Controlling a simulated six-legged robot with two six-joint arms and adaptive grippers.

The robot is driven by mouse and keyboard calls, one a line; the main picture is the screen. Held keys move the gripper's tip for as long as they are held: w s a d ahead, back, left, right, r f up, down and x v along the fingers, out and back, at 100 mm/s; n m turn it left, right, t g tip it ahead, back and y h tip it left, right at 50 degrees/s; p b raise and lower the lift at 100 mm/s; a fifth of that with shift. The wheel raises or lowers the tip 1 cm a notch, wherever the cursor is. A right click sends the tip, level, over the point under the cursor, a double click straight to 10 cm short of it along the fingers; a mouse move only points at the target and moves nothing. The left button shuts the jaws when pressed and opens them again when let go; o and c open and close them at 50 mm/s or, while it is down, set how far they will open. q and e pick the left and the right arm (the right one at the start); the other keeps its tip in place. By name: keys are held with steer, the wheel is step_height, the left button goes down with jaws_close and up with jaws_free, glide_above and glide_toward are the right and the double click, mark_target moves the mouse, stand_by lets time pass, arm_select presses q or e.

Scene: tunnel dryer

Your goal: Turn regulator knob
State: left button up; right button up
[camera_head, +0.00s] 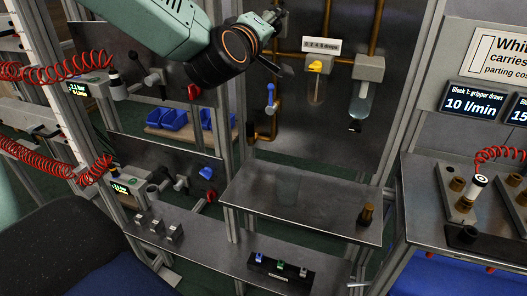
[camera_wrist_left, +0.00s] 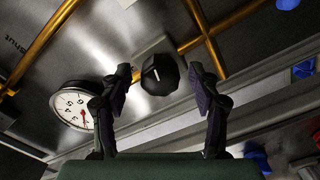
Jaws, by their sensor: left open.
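The regulator knob (camera_wrist_left: 160,76) is black and faceted, with a white line on its face. In the left wrist view it appears between the two fingers of my left gripper (camera_wrist_left: 161,92), with a visible gap on each side. My left gripper is open, and contact with the knob does not show. In the head view my left gripper (camera_head: 279,43) is at the top middle, in front of the metal panel, and the knob cannot be made out there. A round white gauge (camera_wrist_left: 72,105) with a red needle sits left of the knob. My right gripper is not in view.
Copper pipes (camera_head: 290,57) run along the panel. A yellow-topped unit (camera_head: 315,66), a clear bowl (camera_head: 362,103) and a blue lever (camera_head: 270,95) are close to the gripper.

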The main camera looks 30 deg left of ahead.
arm_select(q)
steer(key=s+d+m+p, duration=0.2)
steer(key=s+m+p, duration=0.2)
steer(key=s+m, duration=0.55)
steer(key=s+d+f+m+g+h, duration=0.1)
steer(key=d+f+g, duration=0.1)
steer(key=f, duration=0.7)
steer(key=s+d+f+m+g+h, duration=0.1)
steer(key=s+d+f+g, duration=0.1)
steer(key=f, duration=0.8)
steer(key=s+d+f+m+g+h, duration=0.1)
steer(key=f+g, duration=0.3)
steer(key=f, duration=0.6)
steer(key=shift+s+d+m+g+h, duration=0.3)
steer(key=shift+s+d+m, duration=0.3)
steer(key=shift+d, duration=0.2)
